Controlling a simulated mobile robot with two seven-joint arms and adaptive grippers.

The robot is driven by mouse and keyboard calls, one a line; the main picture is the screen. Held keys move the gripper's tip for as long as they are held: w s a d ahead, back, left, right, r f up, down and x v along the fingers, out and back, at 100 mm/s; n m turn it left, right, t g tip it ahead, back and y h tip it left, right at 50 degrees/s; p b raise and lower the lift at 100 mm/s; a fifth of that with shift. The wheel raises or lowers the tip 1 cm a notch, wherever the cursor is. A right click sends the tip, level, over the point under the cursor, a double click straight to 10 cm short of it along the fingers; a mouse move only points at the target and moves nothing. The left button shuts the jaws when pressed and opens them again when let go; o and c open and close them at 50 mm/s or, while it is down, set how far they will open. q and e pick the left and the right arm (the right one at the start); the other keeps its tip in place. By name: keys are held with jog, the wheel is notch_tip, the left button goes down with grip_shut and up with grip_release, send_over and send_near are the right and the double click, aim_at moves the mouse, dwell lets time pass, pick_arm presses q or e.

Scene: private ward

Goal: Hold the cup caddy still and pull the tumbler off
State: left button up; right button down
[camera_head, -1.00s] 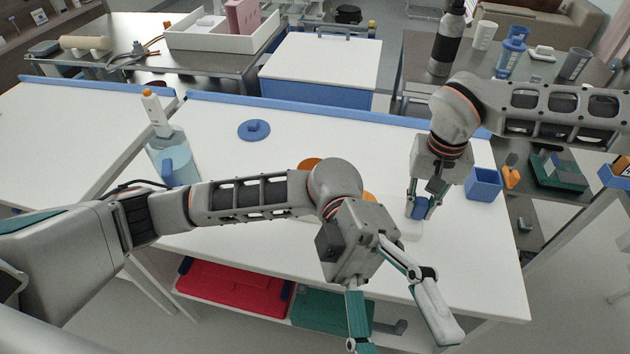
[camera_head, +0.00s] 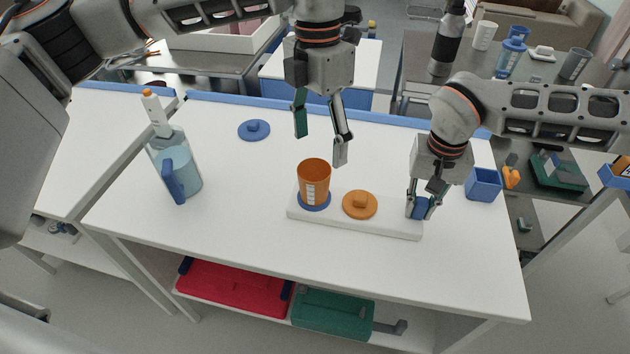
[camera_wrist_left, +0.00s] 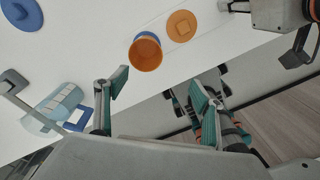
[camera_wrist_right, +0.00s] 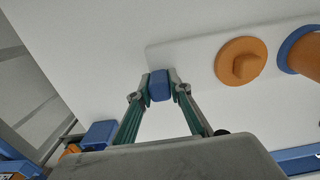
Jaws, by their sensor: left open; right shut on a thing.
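The cup caddy (camera_head: 388,225) is a long white base on the table, with a blue ring at its left end and a blue block (camera_wrist_right: 159,86) at its right end. The orange tumbler (camera_head: 314,181) stands upright in the blue ring; it also shows in the left wrist view (camera_wrist_left: 146,54). An orange knobbed disc (camera_head: 360,204) lies on the caddy's middle. My right gripper (camera_head: 421,207) is shut on the blue block. My left gripper (camera_head: 320,148) is open and empty, above and behind the tumbler, not touching it.
A light blue pitcher (camera_head: 180,165) with a blue handle stands at the left. A blue knobbed lid (camera_head: 254,130) lies near the back edge. A small blue box (camera_head: 484,184) stands right of my right gripper. The table's front area is clear.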

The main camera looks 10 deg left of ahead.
aim_at(314, 173)
jog(key=shift+s+d+f, duration=0.1)
jog(key=shift+s+f, duration=0.05)
jog(key=shift+f, duration=0.1)
pick_arm(q)
jog(key=shift+t, duration=0.4)
jog(key=shift+w+a+f, duration=0.25)
jog(key=shift+w+f, duration=0.1)
jog(key=shift+f, duration=1.4)
jog(key=shift+w+a+f, duration=0.2)
jog(key=shift+w+f, duration=0.1)
jog(key=shift+f, duration=1.4)
jog(key=shift+w+a+f, duration=0.25)
jog(key=shift+w+f, duration=0.1)
jog(key=shift+f, duration=1.4)
jog(key=c, duration=1.5)
jog(key=shift+r, duration=3.35)
jog(key=shift+r, duration=0.95)
